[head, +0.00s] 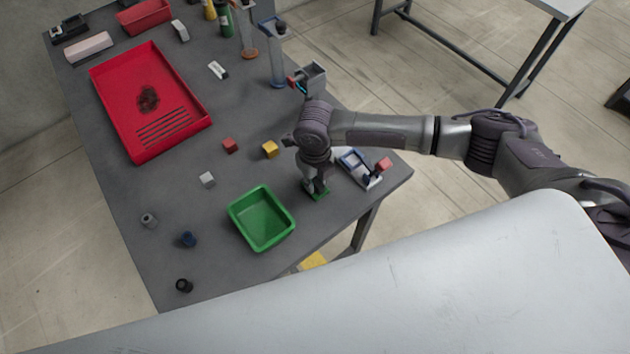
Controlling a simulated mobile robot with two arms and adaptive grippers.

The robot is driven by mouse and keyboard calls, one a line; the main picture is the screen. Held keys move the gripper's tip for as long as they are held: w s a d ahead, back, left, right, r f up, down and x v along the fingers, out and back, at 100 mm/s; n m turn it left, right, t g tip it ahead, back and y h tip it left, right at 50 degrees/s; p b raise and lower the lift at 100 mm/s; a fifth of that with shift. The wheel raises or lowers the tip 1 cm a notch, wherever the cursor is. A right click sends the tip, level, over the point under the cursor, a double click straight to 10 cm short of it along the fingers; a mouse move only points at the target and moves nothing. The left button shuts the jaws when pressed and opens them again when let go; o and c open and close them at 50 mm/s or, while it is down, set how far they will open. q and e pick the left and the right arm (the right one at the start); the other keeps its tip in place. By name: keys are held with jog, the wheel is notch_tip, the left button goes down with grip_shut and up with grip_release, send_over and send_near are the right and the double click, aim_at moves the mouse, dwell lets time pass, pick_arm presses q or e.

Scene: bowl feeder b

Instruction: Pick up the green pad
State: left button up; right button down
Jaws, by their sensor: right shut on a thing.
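The green pad (319,196) is a small flat green piece on the grey table, right of the green tray. My right gripper (315,188) points down right over it, with the fingers at the pad and covering part of it. The gripper is shut on the green pad. I cannot tell whether the pad is lifted off the table. My left gripper is not in view.
The green tray (238,210) stands left of the gripper. A blue-and-white fixture (352,160) with a red block (384,164) stands close on the right, near the table edge. Yellow (270,149), red (230,145) and white (207,180) cubes lie beyond. A red tray (112,98) is farther left.

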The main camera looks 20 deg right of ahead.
aim_at(314, 181)
notch_tip(314, 181, up, 4)
jog(key=shift+a+f+b, duration=0.15)
jog(key=shift+b, duration=0.35)
jog(key=shift+s+a+r+b, duration=0.3)
jog(key=shift+s+a+r, duration=0.85)
jog(key=shift+s+a, duration=0.2)
jog(key=shift+s+a+r+b, duration=0.25)
jog(key=shift+s+a+r, duration=0.85)
jog(key=shift+s+a, duration=0.25)
jog(key=shift+s+a+r+b, duration=0.3)
jog(key=shift+s+a+r, duration=0.9)
jog(key=shift+a, duration=0.25)
